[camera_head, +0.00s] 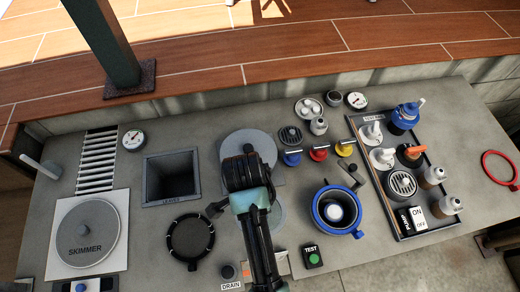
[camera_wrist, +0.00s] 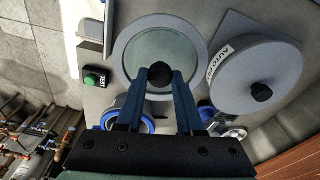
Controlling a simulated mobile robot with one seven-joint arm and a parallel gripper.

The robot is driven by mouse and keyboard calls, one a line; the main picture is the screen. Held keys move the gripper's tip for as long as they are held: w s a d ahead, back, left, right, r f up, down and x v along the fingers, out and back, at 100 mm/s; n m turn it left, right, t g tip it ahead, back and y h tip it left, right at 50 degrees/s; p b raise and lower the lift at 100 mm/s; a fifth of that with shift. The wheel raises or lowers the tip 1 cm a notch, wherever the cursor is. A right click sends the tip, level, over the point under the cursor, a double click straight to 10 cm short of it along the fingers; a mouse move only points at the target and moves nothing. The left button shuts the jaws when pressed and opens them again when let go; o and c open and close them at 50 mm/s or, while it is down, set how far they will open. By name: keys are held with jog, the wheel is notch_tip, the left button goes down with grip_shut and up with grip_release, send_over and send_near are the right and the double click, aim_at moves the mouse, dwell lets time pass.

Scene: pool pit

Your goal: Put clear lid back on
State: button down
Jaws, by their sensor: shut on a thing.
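The clear lid (camera_wrist: 160,42) is a round, see-through greenish disc with a grey rim and a black knob. In the wrist view my gripper (camera_wrist: 160,77) is shut on the knob, with a blue finger on each side. In the head view only part of the lid (camera_head: 277,215) shows beside my arm, which hides my fingertips. I cannot tell whether it is lifted off the deck. An open pot with a blue rim (camera_head: 318,218) stands to the right of it, a white round part inside. In the wrist view the pot's blue rim (camera_wrist: 148,124) is partly hidden by my fingers.
The grey AUTO-FILL cover (camera_wrist: 235,72) lies close to the lid. The green TEST button (camera_head: 313,258) is in front of the pot. Blue, red and yellow valve handles (camera_head: 318,152) stand behind it. A tray (camera_head: 389,211) of bottles is at right, an open square skimmer well (camera_head: 171,200) at left.

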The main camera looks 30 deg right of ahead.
jog(key=shift+r, duration=1.2)
jog(key=shift+d, duration=0.25)
jog(key=s+d+p, duration=0.2)
jog(key=s+d, duration=0.2)
jog(key=d, duration=0.5)
jog(key=s+d+f+p, duration=0.1)
jog(key=s+d, duration=0.3)
jog(key=d, duration=0.5)
jog(key=shift+p, duration=0.65)
jog(key=shift+d+f+p, duration=0.1)
jog(key=shift+p, duration=0.35)
jog(key=shift+f, duration=0.1)
